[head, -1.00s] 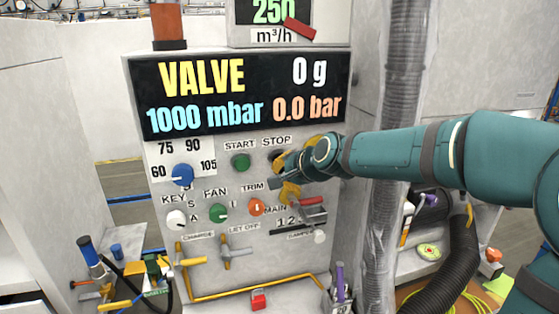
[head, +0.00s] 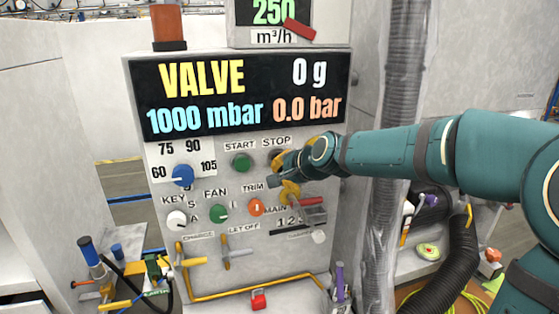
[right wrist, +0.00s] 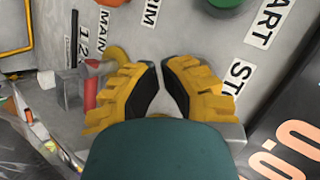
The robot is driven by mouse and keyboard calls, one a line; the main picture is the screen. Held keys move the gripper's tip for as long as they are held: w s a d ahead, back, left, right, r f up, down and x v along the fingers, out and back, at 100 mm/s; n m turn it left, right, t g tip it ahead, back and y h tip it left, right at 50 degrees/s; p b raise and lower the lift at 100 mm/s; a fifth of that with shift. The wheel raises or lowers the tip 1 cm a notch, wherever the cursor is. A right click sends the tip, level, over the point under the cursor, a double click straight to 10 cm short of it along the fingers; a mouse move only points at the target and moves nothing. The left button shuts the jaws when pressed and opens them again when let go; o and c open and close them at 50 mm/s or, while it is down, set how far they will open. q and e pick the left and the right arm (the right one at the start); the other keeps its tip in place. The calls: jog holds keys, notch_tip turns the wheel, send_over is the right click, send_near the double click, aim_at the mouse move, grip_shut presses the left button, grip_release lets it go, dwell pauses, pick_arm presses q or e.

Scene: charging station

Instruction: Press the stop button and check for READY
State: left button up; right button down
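The grey control panel (head: 240,275) fills the middle of the head view. Its display (head: 240,92) reads VALVE, 0 g, 1000 mbar and 0.0 bar; READY is not shown. The STOP label (head: 276,141) is right of the START label; it also shows partly in the right wrist view (right wrist: 236,78). The stop button itself is hidden behind my right gripper (right wrist: 161,64). That gripper is just in front of the panel below STOP, its fingertips nearly together with nothing between them. I cannot tell whether it touches the button. My left gripper is out of view.
The green START button (head: 241,162) is left of my right gripper. A blue dial (head: 181,175), a green FAN knob (head: 218,213) and an orange TRIM knob (head: 256,207) are nearby. The red-handled MAIN switch (head: 311,203) is just below the gripper. A hose (head: 402,100) runs vertically at right.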

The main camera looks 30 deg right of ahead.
jog(key=shift+w+d, duration=0.1)
jog(key=shift+w, duration=0.35)
dwell(0.7)
jog(key=shift+s, duration=0.2)
jog(key=shift+s+a, duration=0.2)
jog(key=shift+s, duration=0.5)
jog(key=s, duration=0.2)
jog(key=s+a, duration=0.1)
jog(key=s, duration=0.1)
jog(key=shift+s+b, duration=0.3)
jog(key=shift+s, duration=0.1)
dwell(0.8)
